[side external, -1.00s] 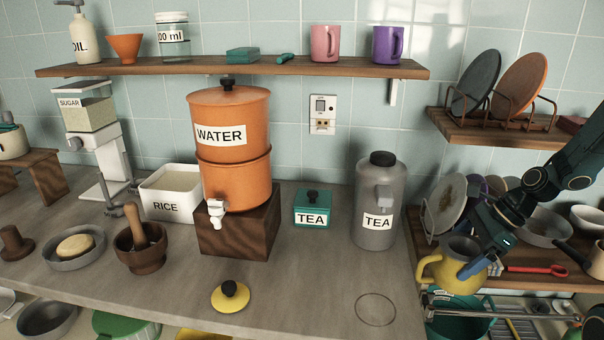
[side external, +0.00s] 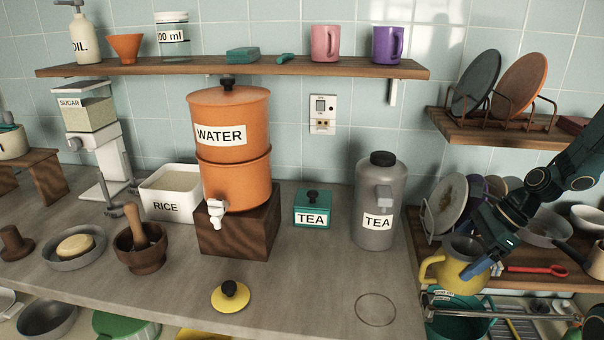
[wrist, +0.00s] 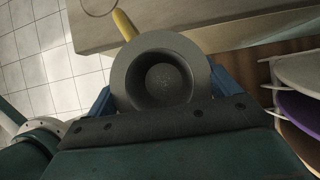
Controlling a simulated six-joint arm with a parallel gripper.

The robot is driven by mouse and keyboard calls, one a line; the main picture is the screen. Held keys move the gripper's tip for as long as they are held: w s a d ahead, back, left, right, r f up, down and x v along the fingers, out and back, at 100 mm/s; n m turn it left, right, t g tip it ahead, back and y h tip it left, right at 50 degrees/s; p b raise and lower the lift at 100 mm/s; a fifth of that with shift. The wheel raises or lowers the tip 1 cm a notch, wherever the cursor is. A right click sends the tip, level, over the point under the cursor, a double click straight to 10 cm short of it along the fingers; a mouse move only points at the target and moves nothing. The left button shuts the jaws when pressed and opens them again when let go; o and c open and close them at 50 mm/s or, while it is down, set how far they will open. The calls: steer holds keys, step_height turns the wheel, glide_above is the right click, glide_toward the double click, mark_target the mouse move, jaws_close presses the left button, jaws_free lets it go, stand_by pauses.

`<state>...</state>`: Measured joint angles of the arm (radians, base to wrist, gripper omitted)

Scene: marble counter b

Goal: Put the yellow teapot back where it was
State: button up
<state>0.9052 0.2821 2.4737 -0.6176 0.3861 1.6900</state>
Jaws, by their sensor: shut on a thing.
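The yellow teapot (side external: 456,272) is at the right, beyond the counter's right end, with its lid off and its grey inside showing. My gripper (side external: 478,266) is shut on it from above right, with blue fingers on its sides. In the wrist view the teapot's round opening (wrist: 160,84) lies between the two fingers, and a yellow part sticks out toward the counter edge. The yellow lid (side external: 231,295) with a dark knob lies on the counter's front. A thin dark circle (side external: 375,309) is marked on the counter near its right front. Whether the teapot touches anything below is hard to tell.
A grey TEA dispenser (side external: 380,205) stands on the counter behind the circle. A dish rack with plates (side external: 446,205) is close to my gripper. A rail (side external: 500,303) and a teal basin (side external: 460,325) are below the teapot. The counter around the circle is clear.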

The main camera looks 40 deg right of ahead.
steer(key=shift+r, duration=0.1)
step_height(320, 180, up, 24)
steer(key=w+a+r+n+g, duration=0.1)
steer(key=w+a, duration=0.4)
steer(key=w, duration=0.2)
steer(key=w+a+n, duration=0.2)
steer(key=w+a, duration=0.3)
steer(key=w, duration=0.2)
steer(key=w+a+n+g+y, duration=0.1)
steer(key=w+a, duration=0.3)
steer(key=a, duration=0.5)
steer(key=w+a+n+y, duration=0.1)
steer(key=w+a, duration=0.3)
steer(key=a, duration=0.4)
steer(key=shift+s+f, duration=0.15)
steer(key=shift+f, duration=2.55)
step_height(320, 180, down, 16)
steer(key=shift+r, duration=0.15)
